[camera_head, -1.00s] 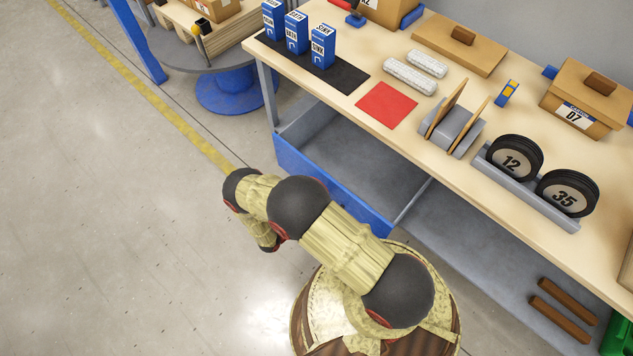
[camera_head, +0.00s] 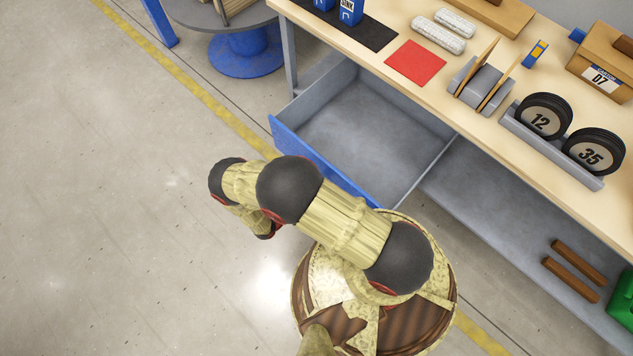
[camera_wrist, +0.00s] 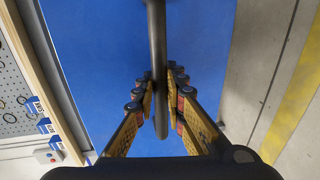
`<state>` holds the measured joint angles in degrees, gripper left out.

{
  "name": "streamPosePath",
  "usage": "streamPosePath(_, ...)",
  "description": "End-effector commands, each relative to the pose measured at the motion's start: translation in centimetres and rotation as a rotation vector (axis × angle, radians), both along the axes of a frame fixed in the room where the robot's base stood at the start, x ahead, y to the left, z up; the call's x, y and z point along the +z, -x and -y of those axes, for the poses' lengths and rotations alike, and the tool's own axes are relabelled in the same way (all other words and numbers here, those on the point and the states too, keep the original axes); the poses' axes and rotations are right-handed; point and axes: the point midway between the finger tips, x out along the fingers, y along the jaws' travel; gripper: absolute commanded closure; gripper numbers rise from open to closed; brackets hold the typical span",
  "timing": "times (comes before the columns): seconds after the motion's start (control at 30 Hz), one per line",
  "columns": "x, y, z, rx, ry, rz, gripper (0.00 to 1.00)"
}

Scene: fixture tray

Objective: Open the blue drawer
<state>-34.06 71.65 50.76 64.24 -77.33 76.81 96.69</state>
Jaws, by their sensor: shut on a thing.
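The blue drawer (camera_head: 284,135) is pulled well out from under the workbench, and its grey inside shows empty in the head view. In the wrist view its blue front (camera_wrist: 95,60) fills the middle, with a dark bar handle (camera_wrist: 157,40) running up it. My gripper (camera_wrist: 159,80) is shut on this handle, one finger on each side. In the head view my arm hides the gripper, the handle and part of the drawer front.
The workbench (camera_head: 390,25) carries a red mat (camera_head: 415,63), white rolls (camera_head: 437,35), a grey rack with boards (camera_head: 480,85) and two numbered wheels (camera_head: 543,118). A lower shelf (camera_head: 490,200) lies right of the drawer. The floor (camera_head: 110,190) at left is clear.

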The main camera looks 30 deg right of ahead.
Motion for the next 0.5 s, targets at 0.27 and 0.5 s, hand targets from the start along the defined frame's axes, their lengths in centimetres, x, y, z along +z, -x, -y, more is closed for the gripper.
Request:
streamPosePath(0.27, -0.04, -0.03, -0.02, 0.001, -0.001, 0.000, 0.83)
streamPosePath(0.5, -0.02, -0.03, 0.00, 0.000, -0.001, 0.000, 0.71)
